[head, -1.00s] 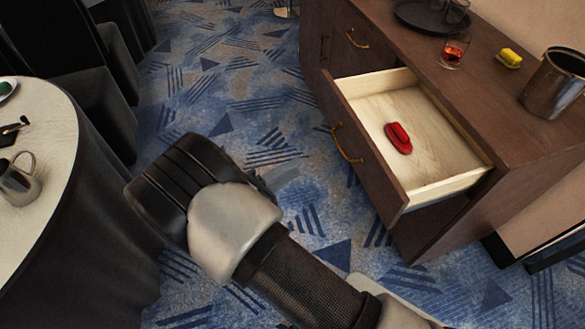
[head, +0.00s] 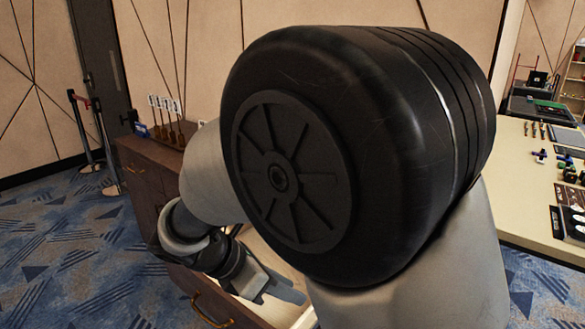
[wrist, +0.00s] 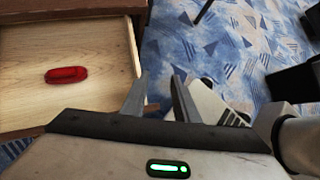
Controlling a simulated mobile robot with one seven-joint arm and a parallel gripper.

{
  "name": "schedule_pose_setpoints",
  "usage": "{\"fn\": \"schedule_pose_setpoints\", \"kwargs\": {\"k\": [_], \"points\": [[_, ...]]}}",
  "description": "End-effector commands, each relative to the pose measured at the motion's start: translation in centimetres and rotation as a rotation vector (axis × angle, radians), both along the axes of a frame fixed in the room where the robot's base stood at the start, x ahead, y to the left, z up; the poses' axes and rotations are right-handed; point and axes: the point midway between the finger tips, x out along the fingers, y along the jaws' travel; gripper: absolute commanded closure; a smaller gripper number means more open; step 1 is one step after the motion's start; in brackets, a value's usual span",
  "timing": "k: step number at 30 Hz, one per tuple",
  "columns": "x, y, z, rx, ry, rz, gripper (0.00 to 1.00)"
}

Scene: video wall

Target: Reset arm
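My arm fills the middle of the head view and hides much of the cabinet. My gripper (wrist: 160,98) shows in the wrist view with its two fingers apart and nothing between them. In the head view its end lies low, over or beside the open drawer, partly behind my arm. The open drawer (wrist: 25,110) of pale wood is at the left of the wrist view. A red object (wrist: 66,74) lies on its floor, apart from the fingers.
The dark wooden cabinet (head: 140,165) has a brass handle (head: 212,312) on the drawer front. Several slim upright items (head: 170,108) stand on its top. A pale table (head: 525,205) with tools is at the right. Patterned carpet (head: 60,245) lies open at the left.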

Motion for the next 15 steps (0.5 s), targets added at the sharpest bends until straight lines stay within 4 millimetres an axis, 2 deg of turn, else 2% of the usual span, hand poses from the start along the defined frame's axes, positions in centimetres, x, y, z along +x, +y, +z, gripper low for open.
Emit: {"fn": "schedule_pose_setpoints", "kwargs": {"k": [1,6,10,15], "points": [[-0.6,-2.5,1.6,0.105,-0.055,-0.145,0.72],[-3.7,-8.3,5.3,0.431,-0.252,-0.648,0.72],[-6.5,-11.4,7.6,0.662,-0.412,-1.027,0.72],[-9.2,-13.5,9.5,0.890,-0.578,-1.402,0.72]]}}
